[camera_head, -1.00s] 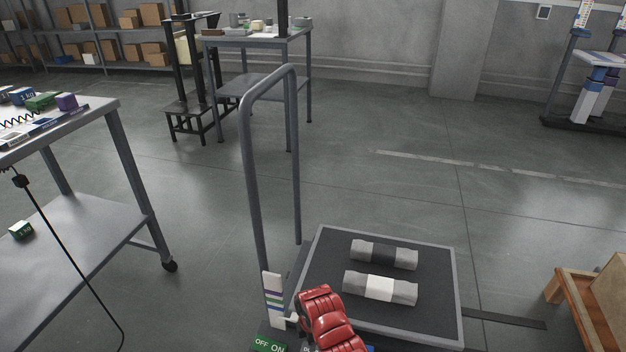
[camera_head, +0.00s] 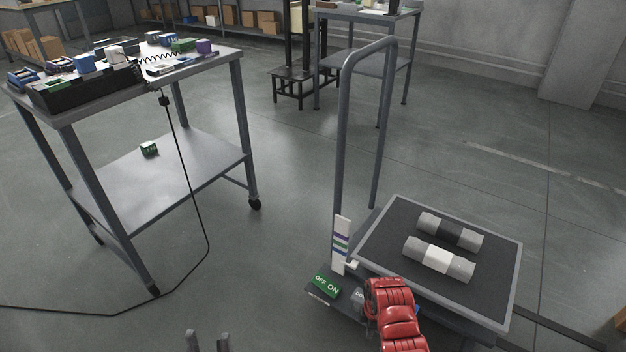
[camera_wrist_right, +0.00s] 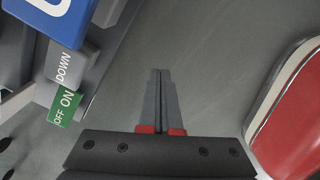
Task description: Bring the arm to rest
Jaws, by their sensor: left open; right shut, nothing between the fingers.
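My left gripper (camera_head: 208,341) shows only its two grey fingertips at the bottom edge of the head view, apart and empty over bare floor. My right arm (camera_head: 397,312), red, reaches in beside the lift platform at the lower right, and it hides its own fingers there. In the right wrist view my right gripper (camera_wrist_right: 160,74) is shut with nothing between its fingers, above grey floor. The green OFF/ON switch (camera_wrist_right: 65,107), the grey DOWN button (camera_wrist_right: 66,66) and a blue button (camera_wrist_right: 50,17) lie left of its fingers, not touching them.
The lift platform (camera_head: 384,225) carries two grey rolls, one with a black band (camera_head: 450,231), one with a white band (camera_head: 439,259). Its handrail (camera_head: 342,130) stands upright. A wheeled table (camera_head: 238,110) with small boxes stands left; a cable (camera_head: 188,185) hangs to the floor.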

